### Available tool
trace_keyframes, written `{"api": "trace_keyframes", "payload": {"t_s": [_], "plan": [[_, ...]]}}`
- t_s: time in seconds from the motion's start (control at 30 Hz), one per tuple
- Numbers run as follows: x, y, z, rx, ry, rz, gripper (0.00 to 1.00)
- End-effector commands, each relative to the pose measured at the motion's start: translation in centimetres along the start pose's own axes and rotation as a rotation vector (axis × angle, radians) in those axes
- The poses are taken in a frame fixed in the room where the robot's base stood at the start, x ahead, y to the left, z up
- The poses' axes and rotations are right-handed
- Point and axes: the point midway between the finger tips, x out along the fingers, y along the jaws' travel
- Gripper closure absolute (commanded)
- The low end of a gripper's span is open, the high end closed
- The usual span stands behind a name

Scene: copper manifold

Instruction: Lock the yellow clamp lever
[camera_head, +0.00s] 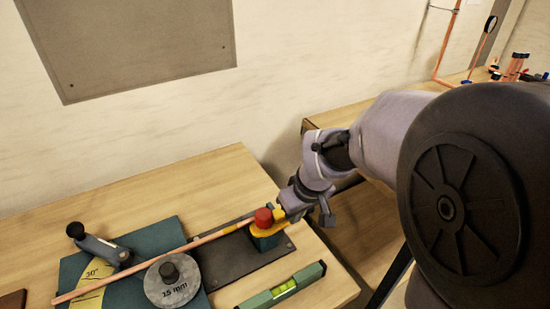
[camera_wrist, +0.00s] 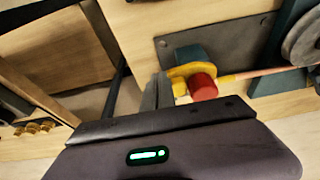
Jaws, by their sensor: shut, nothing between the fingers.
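The yellow clamp lever (camera_head: 279,213) has a red knob (camera_head: 263,217) and sits on a teal clamp block (camera_head: 265,240) at the bench's right side. In the wrist view the yellow lever (camera_wrist: 180,72) and red knob (camera_wrist: 202,86) are just right of my fingers. My gripper (camera_wrist: 158,88) is shut and empty, its fingertips close beside the lever. I cannot tell whether they touch it. In the head view my wrist comes in from the right and partly hides the lever's right end. A copper pipe (camera_head: 150,262) runs leftward from the clamp.
A bender with a grey 15 mm wheel (camera_head: 171,285) and a grey handle (camera_head: 97,246) stands to the left. A green spirit level (camera_head: 285,289) lies in front of the clamp. A gap separates this bench from another bench (camera_head: 345,112) behind at the right.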

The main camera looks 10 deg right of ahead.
Motion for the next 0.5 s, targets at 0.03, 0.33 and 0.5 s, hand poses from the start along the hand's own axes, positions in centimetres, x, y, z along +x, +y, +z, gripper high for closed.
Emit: {"api": "trace_keyframes", "payload": {"t_s": [0.03, 0.33, 0.5], "plan": [[0.35, 0.00, -0.42, -0.001, 0.000, 0.000, 1.00], [0.58, -0.01, -1.31, 0.001, 0.000, 0.000, 1.00], [0.57, 0.00, -1.30, 0.000, 0.000, 0.000, 1.00]]}}
